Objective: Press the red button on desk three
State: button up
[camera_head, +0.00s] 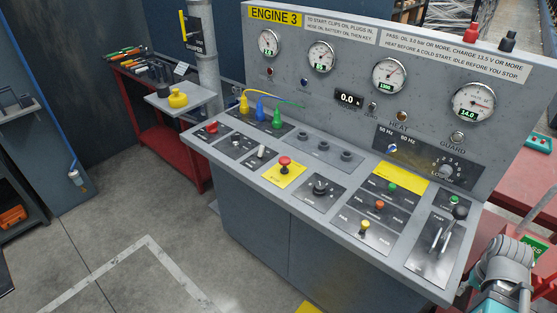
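The desk (240,225) in front of me is a grey console whose back panel carries a yellow "ENGINE 3" label (275,16). The red button (285,161) is a mushroom-shaped head on a yellow plate (284,176), left of the middle of the sloping top. It stands up from the plate and nothing covers it. Part of my arm, grey and teal, shows at the lower right corner, beside the right end of the desk and well away from the button. My gripper's fingers do not show.
Around the button are a rotary knob (320,187), toggle switches and yellow, blue and green plugs (261,108). A smaller red knob (211,127) sits far left. Levers (441,238) stand at the right. A red bench (165,120) is behind left; the front-left floor is clear.

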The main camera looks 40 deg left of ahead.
aim_at(284, 161)
jog(key=u, duration=1.55)
jog(key=k, duration=1.35)
jog(key=z, duration=0.35)
jog(key=i, duration=1.05)
jog(key=z, duration=0.15)
